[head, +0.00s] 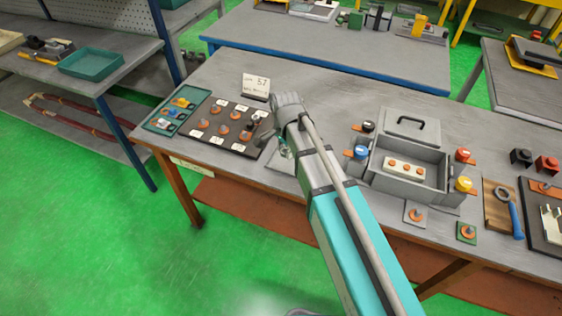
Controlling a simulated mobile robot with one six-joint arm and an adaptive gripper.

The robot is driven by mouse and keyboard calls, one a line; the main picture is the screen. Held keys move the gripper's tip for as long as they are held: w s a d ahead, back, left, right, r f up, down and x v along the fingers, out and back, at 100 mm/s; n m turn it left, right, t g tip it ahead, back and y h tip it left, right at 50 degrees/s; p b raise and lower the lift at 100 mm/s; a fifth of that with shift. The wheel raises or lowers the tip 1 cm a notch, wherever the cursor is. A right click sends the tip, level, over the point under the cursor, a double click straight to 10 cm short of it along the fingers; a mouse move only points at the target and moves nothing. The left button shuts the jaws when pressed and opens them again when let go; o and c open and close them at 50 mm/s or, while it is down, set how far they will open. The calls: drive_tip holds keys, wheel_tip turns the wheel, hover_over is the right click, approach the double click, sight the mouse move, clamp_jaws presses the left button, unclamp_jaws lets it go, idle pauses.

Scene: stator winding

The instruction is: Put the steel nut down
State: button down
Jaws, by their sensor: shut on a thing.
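My gripper (264,137) is low over the right edge of a dark board (222,146), partly hidden behind my own arm. It is shut on the steel nut, which is too small and too covered to make out here. The board carries several orange-brown round pieces on pegs, with small white labels beside them. I cannot tell whether the nut touches the board.
A green tray (158,123) with small coloured parts lies left of the board. A white card (256,85) stands behind it. A grey open box (407,188) stands to the right, with coloured knobs around it. A blue-handled tool (516,216) lies further right.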

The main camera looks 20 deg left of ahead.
sight(280, 161)
drive_tip(key=shift+w+a+f+b, duration=0.4)
drive_tip(key=shift+f+b, duration=0.1)
drive_tip(key=shift+f, duration=0.2)
drive_tip(key=shift+w+a+f+b, duration=0.4)
drive_tip(key=shift+f+b, duration=0.05)
drive_tip(key=shift+f, duration=0.2)
drive_tip(key=shift+w+a+f+b, duration=0.2)
drive_tip(key=shift+f+b, duration=0.15)
drive_tip(key=shift+w+a+f+b, duration=0.15)
drive_tip(key=shift+f+b, duration=0.2)
drive_tip(key=shift+s+f+b, duration=0.1)
drive_tip(key=shift+f+b, duration=1.2)
drive_tip(key=shift+d+f, duration=0.1)
drive_tip(key=shift+f, duration=0.05)
drive_tip(key=c, duration=0.6)
unclamp_jaws()
drive_tip(key=shift+r, duration=0.25)
wheel_tip(280, 161, up, 12)
drive_tip(key=p, duration=1.2)
